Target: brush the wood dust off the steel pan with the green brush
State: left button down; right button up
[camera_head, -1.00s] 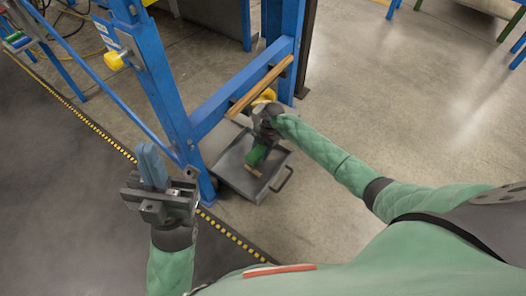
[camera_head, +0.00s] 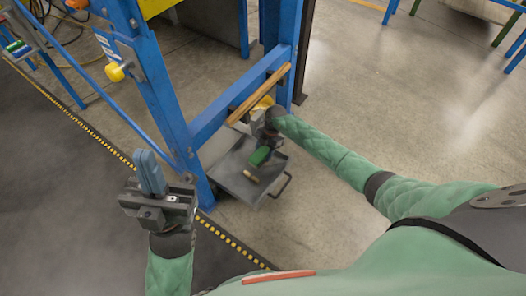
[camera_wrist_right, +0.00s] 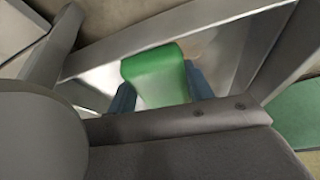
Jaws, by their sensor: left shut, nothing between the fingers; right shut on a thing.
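The steel pan (camera_head: 233,181) is a shallow grey tray with a loop handle, low beside the blue frame. The green brush (camera_head: 260,156) is over the pan, in my right gripper (camera_head: 264,145). In the right wrist view the brush (camera_wrist_right: 155,75) sits between the blue fingertips (camera_wrist_right: 161,91), with the pan (camera_wrist_right: 98,82) behind it. Whether the brush touches the pan is unclear. My left gripper (camera_head: 150,172) is shut and empty, away from the pan.
A blue steel frame (camera_head: 162,85) with a wooden bar (camera_head: 259,94) stands behind and left of the pan. A yellow-black floor strip (camera_head: 228,235) runs at left. Open concrete floor lies to the right.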

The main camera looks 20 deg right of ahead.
aim_at(256, 153)
jog(key=shift+s+a+r+p, duration=0.15)
jog(key=shift+a+r+p, duration=0.1)
jog(key=shift+p, duration=0.25)
jog(key=shift+s+a+p, duration=0.8)
jog(key=shift+a+p, duration=0.15)
jog(key=shift+a+f, duration=0.15)
jog(key=shift+w+a+f, duration=0.1)
jog(key=shift+w+a, duration=0.45)
jog(key=shift+w, duration=0.15)
jog(key=shift+w+d+f+b, duration=0.1)
jog(key=shift+w+d+b, duration=0.3)
jog(key=shift+w+d, duration=0.85)
jog(key=shift+s+d+p, duration=0.1)
jog(key=shift+d+p, duration=0.15)
jog(key=shift+p, duration=0.2)
jog(key=shift+s+a+r+p, duration=0.35)
jog(key=shift+s+a+p, duration=0.3)
jog(key=shift+p, duration=0.3)
jog(key=shift+s+a+p, duration=0.3)
jog(key=shift+a+p, duration=0.2)
jog(key=shift+a, duration=0.1)
jog(key=shift+s+a+f, duration=0.15)
jog(key=shift+a, duration=0.1)
